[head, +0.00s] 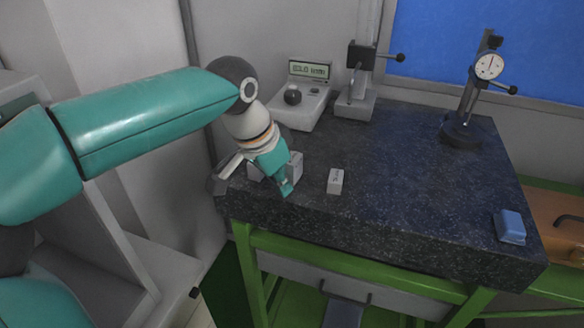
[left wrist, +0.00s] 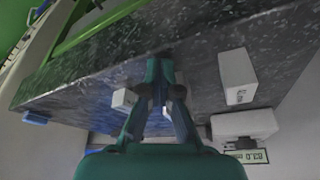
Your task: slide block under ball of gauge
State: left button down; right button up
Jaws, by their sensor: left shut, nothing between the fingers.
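A small white block (head: 335,181) with dark markings stands on the dark granite plate (head: 410,190), right of my left gripper (head: 286,188). It also shows in the left wrist view (left wrist: 124,98), left of the fingers. My left gripper is shut and empty, its tips (left wrist: 161,66) low over the plate near the front edge. A second pale block (head: 296,166) is partly hidden behind the gripper. A third, larger block shows right of the fingers in the wrist view (left wrist: 237,77). The dial gauge (head: 489,67) is on its stand at the back right; its ball tip cannot be made out. My right gripper is not in view.
A white digital readout unit (head: 304,104) with a dark ball-shaped knob stands at the back left, beside a column stand (head: 357,102). A blue block (head: 510,227) lies near the right edge. The plate's middle is clear. A green frame (head: 360,265) supports the plate.

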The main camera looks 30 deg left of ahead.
aim_at(291, 166)
pick_arm(q)
jog(key=shift+w+a+p, duration=0.2)
jog(key=shift+w+p, duration=0.25)
jog(key=shift+w, duration=0.4)
jog(key=shift+w+a+p, duration=0.25)
jog(key=shift+w+p, duration=0.25)
jog(key=shift+w, duration=0.35)
jog(key=shift+w+a+p, duration=0.2)
jog(key=shift+w+p, duration=0.25)
jog(key=shift+w, duration=0.4)
jog(key=shift+w+a+p, duration=0.25)
jog(key=shift+w+p, duration=0.5)
jog(key=shift+w, duration=0.35)
jog(key=shift+w+a+p, duration=0.25)
jog(key=shift+w+p, duration=0.45)
jog(key=shift+w, duration=0.35)
jog(key=shift+s+d+r+p, duration=0.1)
jog(key=shift+s+r+p, duration=0.25)
jog(key=shift+r, duration=0.35)
jog(key=shift+s+d+r+p, duration=0.1)
jog(key=shift+s+r+p, duration=0.3)
jog(key=shift+r, duration=0.25)
jog(key=shift+s+d+r+p, duration=0.1)
jog(key=shift+s+r+p, duration=0.25)
jog(key=shift+r, duration=0.35)
jog(key=shift+w, duration=0.1)
jog(key=shift+f, duration=0.1)
